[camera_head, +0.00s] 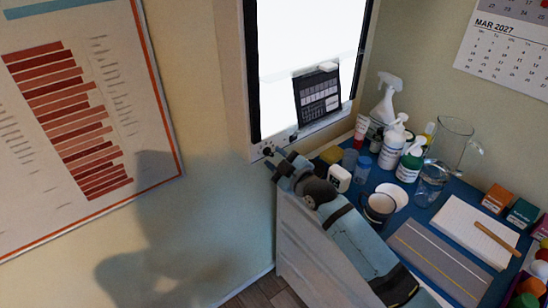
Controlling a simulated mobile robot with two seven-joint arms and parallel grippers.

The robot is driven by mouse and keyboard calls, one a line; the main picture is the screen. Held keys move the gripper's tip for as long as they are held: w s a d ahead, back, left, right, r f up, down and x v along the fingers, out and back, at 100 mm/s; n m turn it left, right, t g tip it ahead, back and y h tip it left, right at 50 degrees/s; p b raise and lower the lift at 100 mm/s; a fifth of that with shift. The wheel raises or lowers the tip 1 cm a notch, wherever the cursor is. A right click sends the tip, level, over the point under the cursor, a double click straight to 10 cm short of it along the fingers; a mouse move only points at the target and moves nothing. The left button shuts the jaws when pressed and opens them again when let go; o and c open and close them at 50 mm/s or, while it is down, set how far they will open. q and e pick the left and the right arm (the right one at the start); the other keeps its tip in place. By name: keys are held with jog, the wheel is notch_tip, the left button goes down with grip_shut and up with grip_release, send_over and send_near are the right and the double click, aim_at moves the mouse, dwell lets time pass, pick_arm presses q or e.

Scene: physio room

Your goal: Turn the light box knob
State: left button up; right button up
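The light box (305,45) is mounted on the wall, its panel glowing white, with a dark film sheet (318,97) on it. A small dark knob (267,151) shows at the lower left of its bottom frame, and another small dark control (293,136) sits to its right. My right gripper (276,160) reaches up from the lower right. Its two dark fingertips look apart, just below and right of the knob. I cannot tell whether they touch it. My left gripper is not in view.
The blue counter (408,208) to the right holds a white spray bottle (385,100), pump bottles (393,142), a glass pitcher (450,145), a mug (379,207) and a notepad (470,232). A chart (75,110) hangs on the left wall. The space left of the gripper is free.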

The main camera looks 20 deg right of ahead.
jog(key=shift+w+a, duration=0.2)
jog(key=shift+w, duration=0.4)
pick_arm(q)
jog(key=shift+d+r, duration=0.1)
pick_arm(e)
grip_shut()
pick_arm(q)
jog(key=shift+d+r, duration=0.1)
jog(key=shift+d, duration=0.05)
